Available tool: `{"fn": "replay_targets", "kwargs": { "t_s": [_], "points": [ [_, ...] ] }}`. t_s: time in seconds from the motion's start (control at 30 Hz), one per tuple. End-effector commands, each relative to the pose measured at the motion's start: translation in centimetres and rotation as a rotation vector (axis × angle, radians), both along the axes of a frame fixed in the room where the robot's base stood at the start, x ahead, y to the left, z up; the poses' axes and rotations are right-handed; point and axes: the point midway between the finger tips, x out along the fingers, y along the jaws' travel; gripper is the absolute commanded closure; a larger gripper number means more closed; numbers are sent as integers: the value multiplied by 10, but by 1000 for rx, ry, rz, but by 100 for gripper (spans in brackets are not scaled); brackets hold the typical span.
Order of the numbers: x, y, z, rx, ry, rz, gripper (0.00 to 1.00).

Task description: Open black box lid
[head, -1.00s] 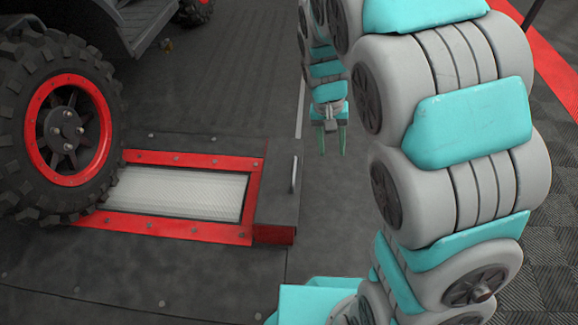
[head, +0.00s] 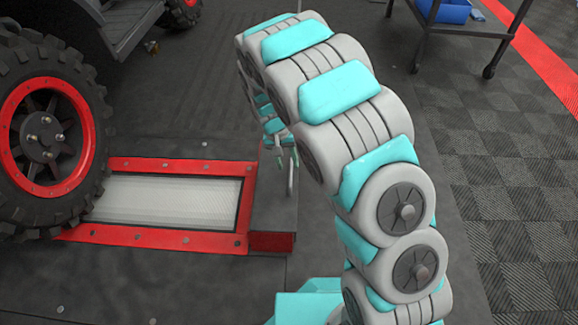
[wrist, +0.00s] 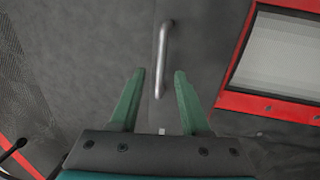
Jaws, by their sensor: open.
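The black box lid (head: 273,208) is a flat dark panel beside the red-framed roller, and it looks closed. Its silver bar handle (head: 291,173) stands along the right edge. My gripper (head: 281,146) is near the far end of the handle, partly hidden by my own arm. In the wrist view, my gripper (wrist: 158,84) has its two green fingers apart. The handle (wrist: 163,58) lies ahead of them, with its near end showing in the gap between the fingertips. I cannot tell whether they touch, and nothing is held.
The roller (head: 168,198) in its red frame lies left of the lid. A large black tyre (head: 45,135) with a red rim stands at the left. A dark cart (head: 470,25) with a blue bin (head: 445,10) stands at the back right. Chequered floor (head: 480,180) is clear on the right.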

Motion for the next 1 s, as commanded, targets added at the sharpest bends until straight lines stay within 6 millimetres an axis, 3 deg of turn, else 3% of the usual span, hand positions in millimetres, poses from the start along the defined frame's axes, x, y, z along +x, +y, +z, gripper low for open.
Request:
{"fn": "replay_targets", "kwargs": {
  "t_s": [0.2, 0.53, 0.93, 1.0],
  "points": [
    [-1, -7, -30, -2, 3, -1, 53],
    [-1, -7, -35, 0, 0, 0, 54],
    [-1, -7, -35, 0, 0, 0, 100],
    [-1, -7, -35, 0, 0, 0, 100]
  ]
}}
